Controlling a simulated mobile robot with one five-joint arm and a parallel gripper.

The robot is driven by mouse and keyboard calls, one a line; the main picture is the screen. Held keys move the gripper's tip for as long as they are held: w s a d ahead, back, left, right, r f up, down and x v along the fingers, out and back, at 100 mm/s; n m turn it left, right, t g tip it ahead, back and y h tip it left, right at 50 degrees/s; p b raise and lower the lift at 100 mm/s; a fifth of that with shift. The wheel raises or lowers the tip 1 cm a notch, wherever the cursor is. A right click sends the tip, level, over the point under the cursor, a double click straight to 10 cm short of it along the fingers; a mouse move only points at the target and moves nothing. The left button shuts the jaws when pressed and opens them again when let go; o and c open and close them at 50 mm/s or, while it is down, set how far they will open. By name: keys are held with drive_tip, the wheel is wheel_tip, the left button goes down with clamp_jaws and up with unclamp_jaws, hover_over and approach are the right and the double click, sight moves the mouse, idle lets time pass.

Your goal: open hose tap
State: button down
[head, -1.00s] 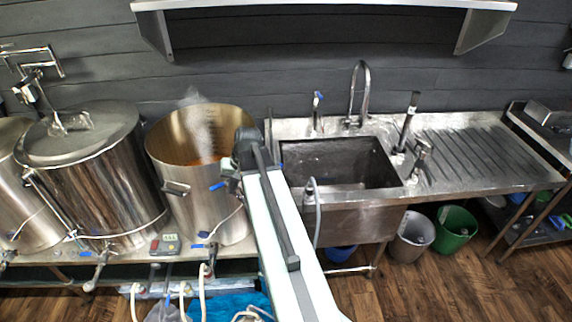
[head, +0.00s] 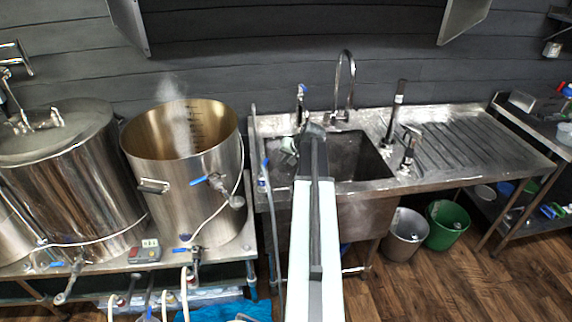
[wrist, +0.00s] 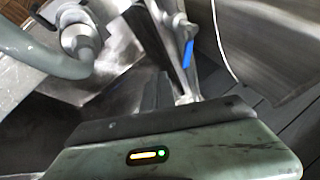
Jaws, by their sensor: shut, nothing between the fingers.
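The hose tap (head: 302,98), a small upright metal tap with a blue lever, stands at the back left of the sink. In the wrist view a tap with a blue lever (wrist: 188,53) shows just beyond the fingers. My gripper (head: 289,148) is over the left part of the sink, in front of and below the tap in the head picture. In the wrist view its dark fingers (wrist: 156,92) are shut and empty. I cannot tell whether they touch the tap.
The sink (head: 365,187) has a tall curved faucet (head: 345,80) beside the hose tap. A grey hose or pipe (wrist: 50,58) crosses the left of the wrist view. An open steaming kettle (head: 180,165) stands left of the sink.

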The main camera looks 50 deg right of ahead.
sight(265, 163)
drive_tip(key=w+a+f+b, duration=0.1)
drive_tip(key=w+f+b, duration=0.1)
drive_tip(key=w, duration=0.4)
drive_tip(key=shift+a+f, duration=0.15)
drive_tip(key=shift+f, duration=0.6)
